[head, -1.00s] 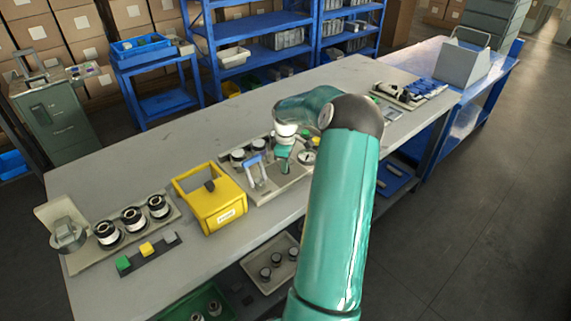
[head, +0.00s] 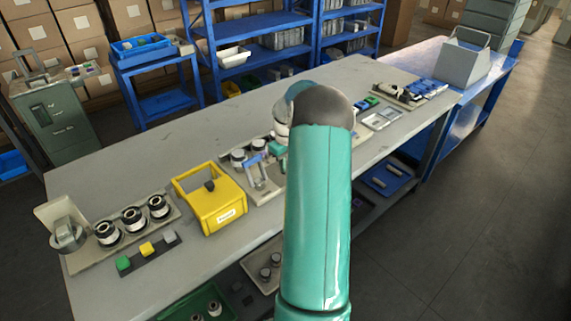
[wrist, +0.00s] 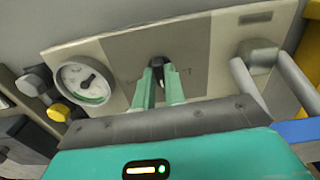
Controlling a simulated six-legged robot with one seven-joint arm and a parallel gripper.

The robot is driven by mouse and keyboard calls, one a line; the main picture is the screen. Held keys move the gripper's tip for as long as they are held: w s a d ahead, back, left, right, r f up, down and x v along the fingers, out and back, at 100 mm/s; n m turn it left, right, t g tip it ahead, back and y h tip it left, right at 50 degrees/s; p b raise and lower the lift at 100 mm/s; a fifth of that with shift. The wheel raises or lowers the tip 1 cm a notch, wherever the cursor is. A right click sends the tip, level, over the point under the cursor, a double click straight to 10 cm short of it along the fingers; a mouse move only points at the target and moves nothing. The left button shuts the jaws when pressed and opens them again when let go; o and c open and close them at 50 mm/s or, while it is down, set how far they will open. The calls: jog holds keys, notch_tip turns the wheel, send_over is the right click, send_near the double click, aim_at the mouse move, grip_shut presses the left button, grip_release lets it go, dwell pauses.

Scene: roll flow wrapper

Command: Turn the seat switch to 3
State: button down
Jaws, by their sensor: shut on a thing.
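The seat switch (wrist: 157,63) is a small black knob on a grey-brown section of a beige panel (wrist: 115,60) in the wrist view. My gripper (wrist: 158,76) has its two green fingers closed around the knob, one on each side. Small marks show beside the knob, but I cannot read the numbers or tell which position it points to. In the head view, my arm hides the switch and most of the gripper beside the panel.
A round dial gauge (wrist: 84,82) sits left of the switch. A lever with grey side bars (wrist: 246,82) stands to its right; its blue grip (head: 256,160) shows in the head view. A yellow bin (head: 212,205) stands left of the panel on the grey bench (head: 130,165).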

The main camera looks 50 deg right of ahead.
jog(key=shift+m, duration=0.3)
jog(key=c, duration=1.5)
grip_release()
jog(key=shift+o, duration=0.2)
jog(key=shift+r, duration=0.15)
notch_tip(320, 180, up, 14)
jog(key=shift+f, duration=0.2)
